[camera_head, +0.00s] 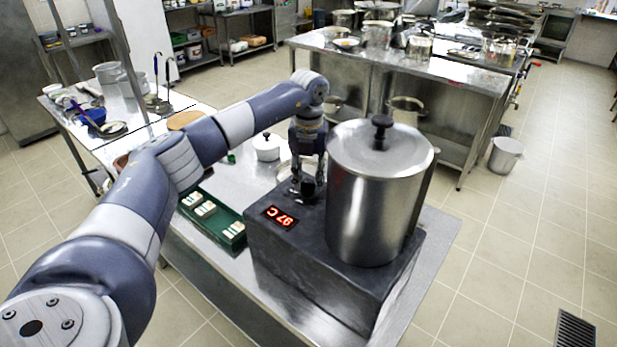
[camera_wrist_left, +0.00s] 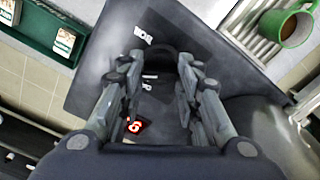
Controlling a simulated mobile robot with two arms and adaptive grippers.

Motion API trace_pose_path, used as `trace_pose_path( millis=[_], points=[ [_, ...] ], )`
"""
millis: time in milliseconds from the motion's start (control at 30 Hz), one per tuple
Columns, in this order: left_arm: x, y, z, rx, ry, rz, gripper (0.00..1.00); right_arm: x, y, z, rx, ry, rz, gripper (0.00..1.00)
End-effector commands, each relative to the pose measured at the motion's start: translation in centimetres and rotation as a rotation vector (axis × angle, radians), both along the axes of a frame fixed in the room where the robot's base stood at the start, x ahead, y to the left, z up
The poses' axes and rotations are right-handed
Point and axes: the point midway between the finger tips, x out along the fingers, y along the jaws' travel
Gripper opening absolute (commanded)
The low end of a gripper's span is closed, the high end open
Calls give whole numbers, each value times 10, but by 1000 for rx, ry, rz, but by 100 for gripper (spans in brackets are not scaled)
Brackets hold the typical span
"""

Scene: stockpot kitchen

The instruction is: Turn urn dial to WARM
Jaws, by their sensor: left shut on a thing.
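The urn (camera_head: 372,205) is a tall steel pot with a lid and black knob, standing on a dark box-shaped base (camera_head: 330,268). A red display (camera_head: 280,217) on the base's top reads 97 C; part of it shows in the left wrist view (camera_wrist_left: 134,127). My left gripper (camera_head: 306,188) points down at the base top, beside the pot, and is shut on the black dial (camera_wrist_left: 165,62). The fingers (camera_wrist_left: 160,80) stand on either side of it. Small white marks (camera_wrist_left: 143,35) lie around the dial, too small to read. The dial's pointer is hidden. My right gripper is out of view.
A green tray (camera_head: 228,236) with several pale packs lies left of the base. A white lidded pot (camera_head: 267,147) stands behind it. A green mug (camera_wrist_left: 290,27) shows in the wrist view. The pot is close on the gripper's right. A bucket (camera_head: 505,155) stands on the floor.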

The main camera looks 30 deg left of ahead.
Motion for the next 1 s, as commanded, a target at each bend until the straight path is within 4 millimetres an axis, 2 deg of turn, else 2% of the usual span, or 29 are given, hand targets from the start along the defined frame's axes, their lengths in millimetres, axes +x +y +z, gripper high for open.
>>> trace_pose_path(
  millis=[33,67,133,167,567,667,1000],
  points=[
    [1,1,2,0,-4,1,7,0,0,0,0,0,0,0],
    [1,1,2,0,-4,1,34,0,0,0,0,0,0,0],
    [1,1,2,0,-4,0,49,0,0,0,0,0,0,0],
    [1,1,1,0,-4,0,52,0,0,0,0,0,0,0],
    [1,0,6,-1,-4,-1,52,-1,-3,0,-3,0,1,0],
    [1,0,19,-1,-6,-1,52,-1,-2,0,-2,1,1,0],
    [2,0,90,-1,-6,-1,52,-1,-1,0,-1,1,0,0]
  ],
)
